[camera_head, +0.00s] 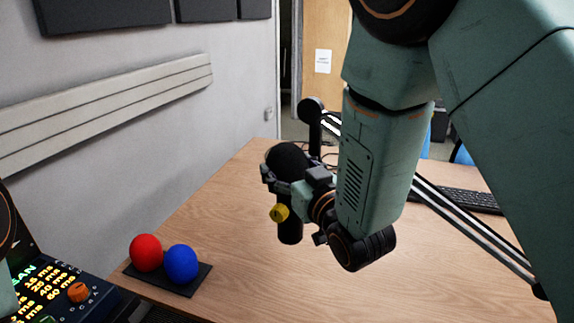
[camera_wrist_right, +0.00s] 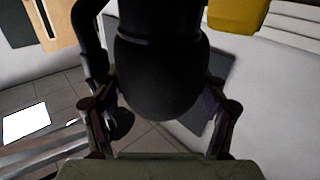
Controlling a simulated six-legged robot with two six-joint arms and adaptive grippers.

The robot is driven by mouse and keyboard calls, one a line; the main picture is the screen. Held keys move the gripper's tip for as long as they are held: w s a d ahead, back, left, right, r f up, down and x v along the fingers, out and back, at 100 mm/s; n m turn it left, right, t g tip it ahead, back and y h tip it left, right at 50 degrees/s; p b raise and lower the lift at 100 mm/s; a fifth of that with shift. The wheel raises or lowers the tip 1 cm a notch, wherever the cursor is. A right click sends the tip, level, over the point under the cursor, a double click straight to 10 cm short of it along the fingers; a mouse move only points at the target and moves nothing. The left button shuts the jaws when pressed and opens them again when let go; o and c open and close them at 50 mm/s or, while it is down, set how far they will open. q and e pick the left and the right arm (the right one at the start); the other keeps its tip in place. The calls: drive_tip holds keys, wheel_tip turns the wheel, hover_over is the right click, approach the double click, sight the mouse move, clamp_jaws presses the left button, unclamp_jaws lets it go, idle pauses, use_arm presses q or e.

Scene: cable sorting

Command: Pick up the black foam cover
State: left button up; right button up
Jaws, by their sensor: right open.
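The black foam cover (camera_head: 288,158) sits on top of an upright microphone (camera_head: 290,229) on a boom arm above the desk. In the right wrist view, the rounded dark cover (camera_wrist_right: 160,75) fills the middle. My right gripper (camera_head: 282,184) is at the cover's lower part in the head view. Its two fingers are apart, one on each side of the cover, in the right wrist view (camera_wrist_right: 160,118). I cannot tell whether they touch it. My left gripper does not show.
A red ball-shaped cover (camera_head: 146,252) and a blue one (camera_head: 182,262) sit on a black tray (camera_head: 192,287) at the lower left. A yellow part (camera_head: 279,213) is beside the microphone. A keyboard (camera_head: 470,200) lies at right. The desk (camera_head: 225,215) is clear near its middle.

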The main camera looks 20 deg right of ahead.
drive_tip(key=shift+w, duration=0.1)
drive_tip(key=shift+a, duration=0.1)
drive_tip(key=shift+c, duration=2.5)
